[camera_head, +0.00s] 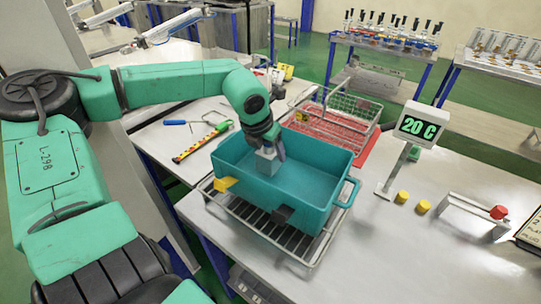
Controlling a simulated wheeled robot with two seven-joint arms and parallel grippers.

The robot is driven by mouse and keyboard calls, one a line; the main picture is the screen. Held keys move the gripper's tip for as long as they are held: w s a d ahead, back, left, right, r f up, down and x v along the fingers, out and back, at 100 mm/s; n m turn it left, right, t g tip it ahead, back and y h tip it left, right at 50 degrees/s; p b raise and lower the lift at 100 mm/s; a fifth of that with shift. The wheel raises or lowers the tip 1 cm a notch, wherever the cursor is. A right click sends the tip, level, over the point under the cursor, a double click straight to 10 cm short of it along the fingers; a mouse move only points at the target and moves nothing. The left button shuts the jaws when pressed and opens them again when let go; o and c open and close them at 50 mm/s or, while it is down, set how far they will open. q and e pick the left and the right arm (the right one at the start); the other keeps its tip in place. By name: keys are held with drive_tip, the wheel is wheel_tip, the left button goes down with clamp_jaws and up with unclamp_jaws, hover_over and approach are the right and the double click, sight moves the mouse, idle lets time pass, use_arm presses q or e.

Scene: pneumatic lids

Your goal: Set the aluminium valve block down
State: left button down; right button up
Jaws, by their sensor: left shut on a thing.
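My left gripper (268,146) reaches in from the left over the teal bin and points down. It is shut on the aluminium valve block (265,165), a small grey block under its fingers. The block is at the bin's left inner side; I cannot tell whether it touches the floor or hangs above it. The teal bin (320,165) stands on a wire rack (232,210) on the grey table. My right gripper is not in view.
Behind the bin is a wire basket (350,108) on a red mat (368,148). To the right stand a display reading 20 C (419,125), yellow knobs (402,197) and a small stand with a red button (498,212).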

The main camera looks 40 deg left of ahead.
sight(271, 159)
use_arm(q)
drive_tip(key=f, duration=0.2)
drive_tip(key=shift+d+f, duration=0.2)
drive_tip(key=shift+f, duration=0.1)
drive_tip(key=shift+a+f, duration=0.1)
drive_tip(key=shift+f, duration=0.05)
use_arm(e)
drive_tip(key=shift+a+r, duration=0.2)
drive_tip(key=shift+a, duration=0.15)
use_arm(q)
drive_tip(key=shift+f, duration=0.15)
drive_tip(key=shift+c, duration=0.4)
unclamp_jaws()
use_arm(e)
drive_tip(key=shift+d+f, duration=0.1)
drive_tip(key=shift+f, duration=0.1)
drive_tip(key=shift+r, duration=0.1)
